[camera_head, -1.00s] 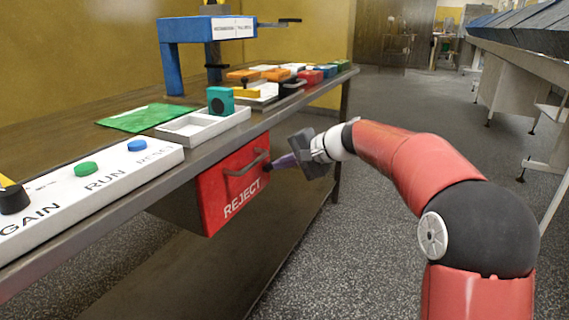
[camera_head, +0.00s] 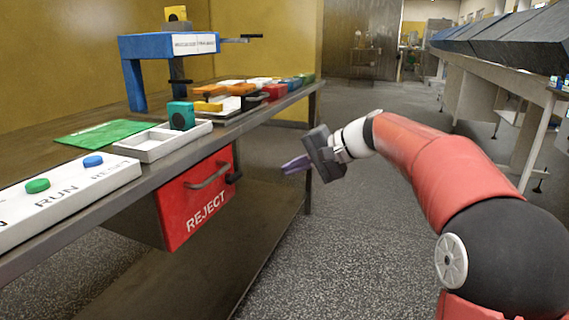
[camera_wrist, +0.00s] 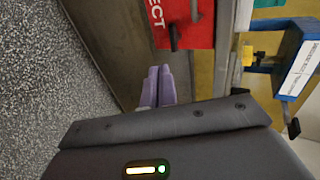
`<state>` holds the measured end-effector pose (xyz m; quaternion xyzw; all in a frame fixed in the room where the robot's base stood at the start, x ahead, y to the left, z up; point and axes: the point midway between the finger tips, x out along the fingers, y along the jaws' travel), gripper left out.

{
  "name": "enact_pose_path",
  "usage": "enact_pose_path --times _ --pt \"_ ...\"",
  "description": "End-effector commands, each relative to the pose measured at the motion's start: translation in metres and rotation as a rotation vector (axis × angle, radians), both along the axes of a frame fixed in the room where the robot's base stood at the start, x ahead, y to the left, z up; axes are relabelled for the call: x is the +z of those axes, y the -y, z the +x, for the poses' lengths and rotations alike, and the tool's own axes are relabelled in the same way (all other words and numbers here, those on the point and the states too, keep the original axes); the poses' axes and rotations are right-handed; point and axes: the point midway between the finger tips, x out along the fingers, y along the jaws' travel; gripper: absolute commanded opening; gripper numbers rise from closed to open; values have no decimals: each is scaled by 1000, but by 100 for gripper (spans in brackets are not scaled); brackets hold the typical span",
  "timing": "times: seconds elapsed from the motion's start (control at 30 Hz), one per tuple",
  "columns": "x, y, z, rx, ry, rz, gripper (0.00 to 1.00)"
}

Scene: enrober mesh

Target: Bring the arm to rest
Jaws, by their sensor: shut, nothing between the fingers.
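My gripper (camera_head: 296,165) is shut and empty, its purple fingers pressed together. It hangs in free air to the right of the red REJECT drawer (camera_head: 182,212), apart from its handle (camera_head: 208,176). In the wrist view the closed fingers (camera_wrist: 158,84) point toward the bench side, with the red drawer front (camera_wrist: 188,22) beyond them. My red arm reaches in from the right of the head view.
The metal bench (camera_head: 255,122) runs along the left. It carries a white button panel (camera_head: 70,195), a green sheet (camera_head: 104,134), a white tray (camera_head: 150,145), a teal block (camera_head: 181,115) and a blue frame (camera_head: 133,83). Open floor (camera_head: 350,240) lies right of the bench.

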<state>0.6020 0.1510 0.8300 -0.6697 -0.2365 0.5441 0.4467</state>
Motion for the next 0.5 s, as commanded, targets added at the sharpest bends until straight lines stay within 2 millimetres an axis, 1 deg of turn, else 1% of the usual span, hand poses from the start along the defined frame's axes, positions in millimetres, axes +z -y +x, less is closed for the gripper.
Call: enact_pose_path --times 0.07,0.17,0.2,0.27,0.3,0.37,0.4,0.47,0.5 --pt "-1 2 -18 -2 11 -55 0" --pt "-9 11 -54 -7 30 -179 0" --pt "-15 17 -73 -8 42 -242 0" --pt "-25 28 -102 -10 59 -338 0" --pt "-32 36 -121 -12 71 -403 0" --pt "-43 49 -150 -12 92 -496 0" --pt "-51 59 -169 -11 106 -556 0" --pt "-63 74 -197 -8 127 -644 0" --pt "-72 84 -216 -3 142 -703 0"
